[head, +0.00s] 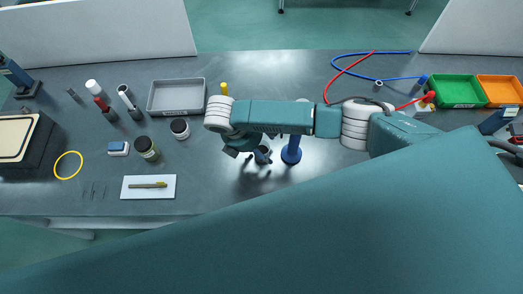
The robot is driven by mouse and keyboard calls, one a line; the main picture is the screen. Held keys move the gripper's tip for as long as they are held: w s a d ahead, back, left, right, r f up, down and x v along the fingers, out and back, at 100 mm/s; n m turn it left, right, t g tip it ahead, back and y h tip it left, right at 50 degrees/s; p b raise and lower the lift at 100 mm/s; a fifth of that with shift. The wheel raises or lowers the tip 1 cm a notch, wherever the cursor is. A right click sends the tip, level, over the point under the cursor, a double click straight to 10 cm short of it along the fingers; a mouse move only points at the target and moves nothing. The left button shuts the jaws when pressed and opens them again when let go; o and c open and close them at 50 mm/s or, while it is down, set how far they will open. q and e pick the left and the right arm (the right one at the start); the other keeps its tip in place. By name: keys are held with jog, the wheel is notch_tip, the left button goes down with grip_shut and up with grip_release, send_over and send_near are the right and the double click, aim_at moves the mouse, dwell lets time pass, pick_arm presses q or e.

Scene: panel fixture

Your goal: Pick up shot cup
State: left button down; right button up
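My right arm reaches in from the right across the table. Its gripper (248,150) hangs over the middle of the table, pointing down, and is partly hidden by its own wrist. A small grey cup-like shape (263,156) shows at the right side of the gripper, close to the fingers. It may be the shot cup, but I cannot tell whether it is held or only beside the fingers. My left gripper is not in view.
A blue post (291,152) stands just right of the gripper. Green (455,91) and orange bins (501,90) stand at the right, near red and blue cables.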

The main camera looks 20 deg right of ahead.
jog(key=c, duration=0.9)
jog(key=shift+o, duration=0.2)
jog(key=shift+r, duration=0.15)
